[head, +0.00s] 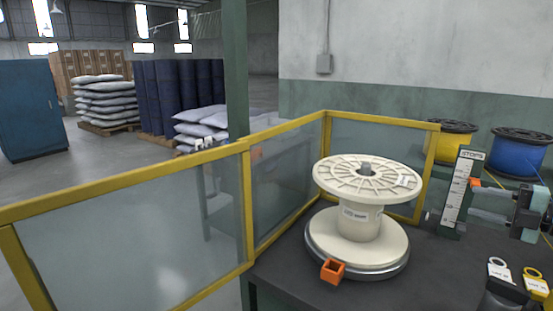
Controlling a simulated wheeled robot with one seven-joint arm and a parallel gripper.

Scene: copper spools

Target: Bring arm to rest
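My gripper and arm cannot be made out in the head view. A cream spool (360,222) stands upright on a round grey-rimmed base (352,275) on the dark table. Its upper flange is slotted, and a grey hub end shows at its centre. No copper wire shows on it.
Yellow-framed clear panels (130,240) border the table at the left and back. A yellow spool (452,140) and a blue spool (520,154) stand behind. White (500,270) and yellow (537,282) ring-topped tags are at the lower right. Dark table surface (425,285) lies bare before them.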

